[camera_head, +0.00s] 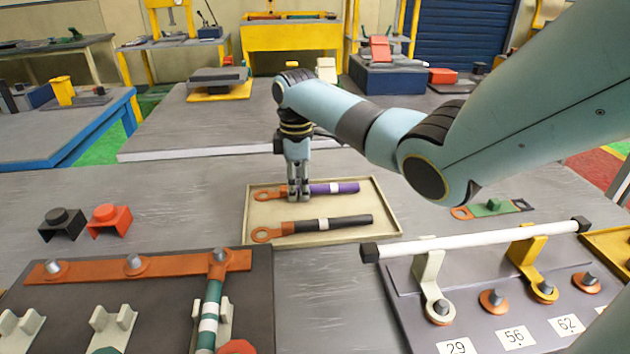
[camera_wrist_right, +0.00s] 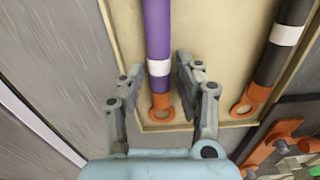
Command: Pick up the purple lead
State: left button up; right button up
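The purple lead (camera_head: 335,188) lies in a shallow cream tray (camera_head: 388,222), with a copper ring lug at its left end and a white band along its sleeve. My right gripper (camera_head: 299,196) points down over its lug end. In the right wrist view, the purple lead (camera_wrist_right: 157,35) runs between the two fingers of the right gripper (camera_wrist_right: 160,75). The fingers are open, with a gap visible on each side of the lead. A black lead (camera_head: 348,222) with a copper lug lies beside it, nearer the front. My left gripper is out of view.
A dark board with an orange bar (camera_head: 85,271) and a green lead stands front left. A grey terminal board with a white rod (camera_head: 480,239) stands front right. Black (camera_head: 62,223) and red (camera_head: 110,218) clips sit left of the tray.

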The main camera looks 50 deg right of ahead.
grip_shut()
jog(key=shift+r, duration=0.1)
jog(key=shift+r, duration=0.5)
notch_tip(320, 180, up, 3)
jog(key=shift+w+f, duration=0.1)
jog(key=s+r+p, duration=0.1)
jog(key=s+r, duration=0.6)
jog(key=s, duration=0.4)
jog(key=shift+s+d+p, duration=0.25)
jog(key=shift+s+p, duration=0.1)
jog(key=shift+s, duration=0.05)
